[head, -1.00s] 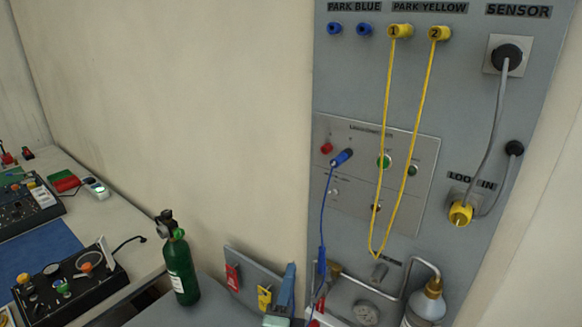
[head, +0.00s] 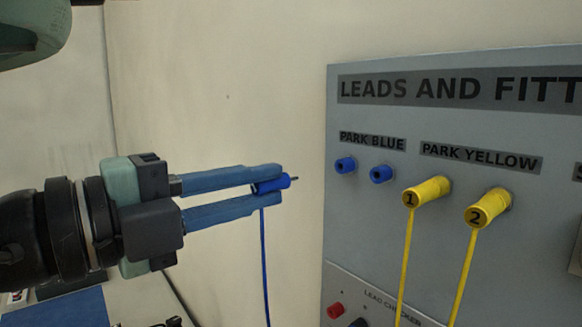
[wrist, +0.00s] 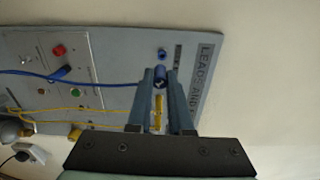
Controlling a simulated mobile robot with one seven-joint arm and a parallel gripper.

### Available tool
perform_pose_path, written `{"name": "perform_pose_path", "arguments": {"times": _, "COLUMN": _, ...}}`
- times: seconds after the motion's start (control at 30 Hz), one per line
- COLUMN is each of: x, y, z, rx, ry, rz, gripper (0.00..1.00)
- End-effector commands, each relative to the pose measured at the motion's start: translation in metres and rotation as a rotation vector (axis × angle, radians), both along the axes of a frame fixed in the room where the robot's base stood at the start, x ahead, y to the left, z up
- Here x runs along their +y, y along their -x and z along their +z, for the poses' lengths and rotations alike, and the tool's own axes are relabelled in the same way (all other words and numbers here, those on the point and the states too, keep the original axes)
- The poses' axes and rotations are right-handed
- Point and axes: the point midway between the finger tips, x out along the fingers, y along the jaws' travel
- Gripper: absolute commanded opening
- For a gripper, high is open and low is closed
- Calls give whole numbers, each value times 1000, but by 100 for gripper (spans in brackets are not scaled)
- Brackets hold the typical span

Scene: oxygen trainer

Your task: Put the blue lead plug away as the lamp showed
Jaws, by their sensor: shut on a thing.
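My gripper (head: 268,182) is shut on a blue lead plug (head: 272,185) in the head view. Its metal tip points right and its blue lead (head: 265,260) hangs down. The plug is left of the two blue PARK BLUE sockets (head: 345,165) (head: 381,174), apart from the panel in that view. Both sockets show no plug in them. In the wrist view the held plug (wrist: 159,77) is between the fingertips, with a blue socket (wrist: 162,53) just beyond. Another blue plug (wrist: 61,72) is at the lead checker panel (wrist: 85,62).
Yellow plugs 1 (head: 424,191) and 2 (head: 488,208) stick out under PARK YELLOW, right of the blue sockets, with their yellow leads hanging down. A red socket (head: 335,311) is on the checker below. The wall left of the panel is clear.

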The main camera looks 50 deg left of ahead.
Motion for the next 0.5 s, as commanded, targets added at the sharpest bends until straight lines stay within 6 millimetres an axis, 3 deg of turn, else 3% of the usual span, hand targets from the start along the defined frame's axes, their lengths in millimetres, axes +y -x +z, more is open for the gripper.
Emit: {"name": "perform_pose_path", "arguments": {"times": 0.5, "x": -3, "y": 6, "z": 0, "rx": -4, "ry": -28, "rz": -6, "gripper": 0}}
